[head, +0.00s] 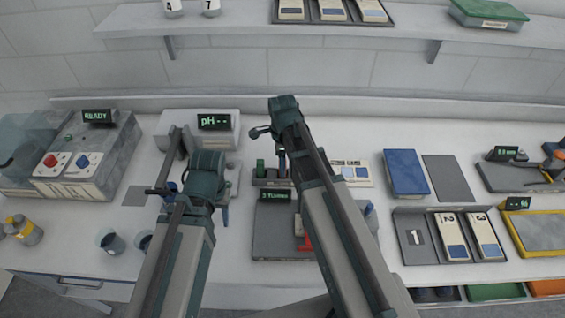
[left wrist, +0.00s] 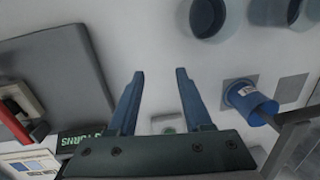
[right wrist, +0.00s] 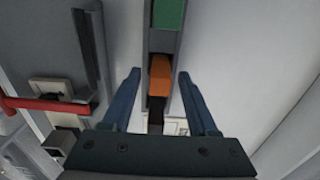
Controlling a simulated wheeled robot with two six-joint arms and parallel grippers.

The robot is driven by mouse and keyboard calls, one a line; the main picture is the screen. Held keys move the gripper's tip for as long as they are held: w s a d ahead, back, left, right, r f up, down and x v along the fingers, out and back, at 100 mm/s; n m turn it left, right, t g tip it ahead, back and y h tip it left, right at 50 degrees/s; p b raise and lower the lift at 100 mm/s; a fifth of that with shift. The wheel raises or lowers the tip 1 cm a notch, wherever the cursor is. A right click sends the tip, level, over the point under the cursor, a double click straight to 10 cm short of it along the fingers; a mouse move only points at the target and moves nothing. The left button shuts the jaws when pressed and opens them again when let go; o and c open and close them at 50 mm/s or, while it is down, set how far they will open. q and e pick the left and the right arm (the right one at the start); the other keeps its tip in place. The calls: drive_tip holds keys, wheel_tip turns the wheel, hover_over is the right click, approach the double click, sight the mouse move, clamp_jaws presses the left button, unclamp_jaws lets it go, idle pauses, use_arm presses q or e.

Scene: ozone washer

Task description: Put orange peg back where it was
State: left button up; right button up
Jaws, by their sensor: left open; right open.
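The orange peg (right wrist: 160,80) shows in the right wrist view. It sits in the long dark rack (right wrist: 177,46), in line with a green peg (right wrist: 168,14). My right gripper (right wrist: 157,73) is open, with its fingers on either side of the orange peg in the picture. I cannot tell whether they touch it or how far above it they are. In the head view my right arm hides the orange peg. The rack's left part (head: 262,182) shows there. My left gripper (left wrist: 160,72) is open and empty over bare white table.
A grey device (head: 270,238) marked "3 TURNS", with a red lever (right wrist: 45,106), stands beside the rack. A blue cup (left wrist: 250,104) stands near my left gripper. Two dark cups (head: 110,241) are on the left. The pH meter (head: 212,124) is behind.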

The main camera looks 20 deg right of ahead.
wheel_tip(320, 180, up, 12)
drive_tip(key=p, duration=1.2)
drive_tip(key=s+a+n, duration=0.5)
drive_tip(key=s+n, duration=0.2)
drive_tip(key=n, duration=0.5)
drive_tip(key=s+a+n+h, duration=0.1)
drive_tip(key=s+a+n, duration=0.4)
drive_tip(key=n, duration=0.7)
drive_tip(key=shift+s+a+r+n, duration=0.25)
drive_tip(key=shift+s+n, duration=0.15)
drive_tip(key=shift+s, duration=0.75)
